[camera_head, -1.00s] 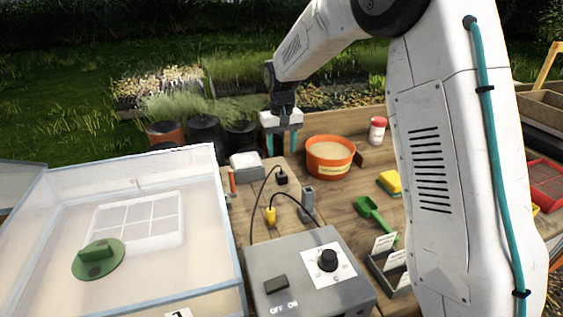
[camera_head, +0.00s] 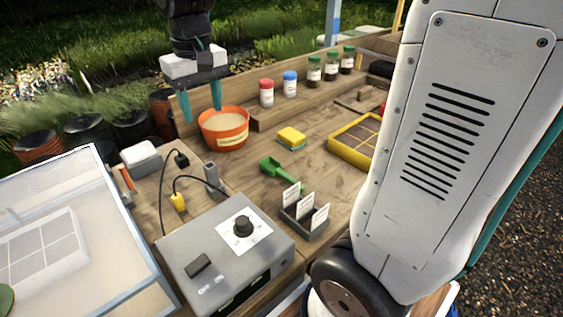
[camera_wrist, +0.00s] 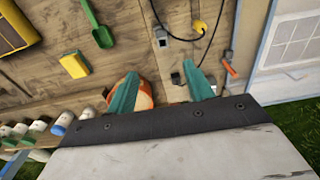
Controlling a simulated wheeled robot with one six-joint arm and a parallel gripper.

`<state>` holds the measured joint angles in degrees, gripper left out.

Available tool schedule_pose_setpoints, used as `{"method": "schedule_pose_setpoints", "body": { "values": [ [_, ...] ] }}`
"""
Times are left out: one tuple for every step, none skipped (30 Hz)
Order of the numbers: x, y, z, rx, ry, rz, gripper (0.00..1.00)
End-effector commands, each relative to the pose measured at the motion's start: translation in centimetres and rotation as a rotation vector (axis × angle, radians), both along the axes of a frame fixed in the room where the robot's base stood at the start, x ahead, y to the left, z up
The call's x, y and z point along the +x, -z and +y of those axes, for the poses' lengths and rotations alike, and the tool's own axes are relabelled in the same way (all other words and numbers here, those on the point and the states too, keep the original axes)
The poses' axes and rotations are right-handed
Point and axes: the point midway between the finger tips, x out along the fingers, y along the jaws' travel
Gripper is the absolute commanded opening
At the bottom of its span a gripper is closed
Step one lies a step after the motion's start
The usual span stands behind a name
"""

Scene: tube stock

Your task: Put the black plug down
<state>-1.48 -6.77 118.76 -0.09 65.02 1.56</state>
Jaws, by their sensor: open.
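The black plug (camera_head: 181,158) rests on the wooden bench, at the end of a black cable that arches up from the grey control box. It shows small and dark in the wrist view (camera_wrist: 177,78). My gripper (camera_head: 202,113) is open and empty, raised above the bench. In the head view its teal fingers overlap the orange pot. In the wrist view the fingers (camera_wrist: 160,76) are spread, with the plug seen between them but well beyond, not touching. A yellow plug (camera_head: 178,202) lies nearer the box, beside a grey upright block (camera_head: 212,178).
The grey control box (camera_head: 227,250) stands in front and the cold frame (camera_head: 118,232) at left. An orange pot (camera_head: 224,140), yellow sponge (camera_head: 291,135), green scoop (camera_head: 275,169) and label holder (camera_head: 303,222) stand right of the plug. Jars line the back ledge. Bare bench lies between.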

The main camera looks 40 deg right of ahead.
Motion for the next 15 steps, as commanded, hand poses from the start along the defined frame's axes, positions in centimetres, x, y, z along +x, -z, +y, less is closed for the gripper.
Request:
{"method": "schedule_pose_setpoints", "body": {
  "values": [
    [-2.4, -0.6, -0.2, 0.000, 0.000, -0.010, 0.52],
    [-3.6, -0.8, -0.3, 0.000, 0.000, -0.013, 0.52],
    [-5.4, -1.0, -0.4, 0.000, 0.000, -0.018, 0.52],
    [-6.6, -1.1, -0.4, 0.000, 0.000, -0.022, 0.52],
    [-7.9, -1.1, -0.5, -0.001, 0.000, -0.026, 0.52],
    [-9.6, -1.1, -0.6, -0.001, 0.000, -0.029, 0.52],
    [-10.9, -1.0, -0.7, -0.001, 0.001, -0.032, 0.52],
    [-12.1, -0.9, -0.7, -0.001, 0.001, -0.035, 0.52],
    [-13.7, -0.7, -0.8, -0.001, 0.001, -0.041, 0.52],
    [-14.9, -0.5, -0.9, -0.002, 0.001, -0.044, 0.52],
    [-16.0, -0.2, -0.9, -0.002, 0.001, -0.046, 0.52],
    [-17.4, 0.2, -1.0, -0.002, 0.001, -0.049, 0.52],
    [-18.3, 0.5, -1.0, -0.002, 0.002, -0.052, 0.52],
    [-19.1, 0.7, -1.0, -0.002, 0.002, -0.054, 0.52],
    [-20.1, 1.1, -1.1, -0.003, 0.002, -0.057, 0.52]
  ]
}}
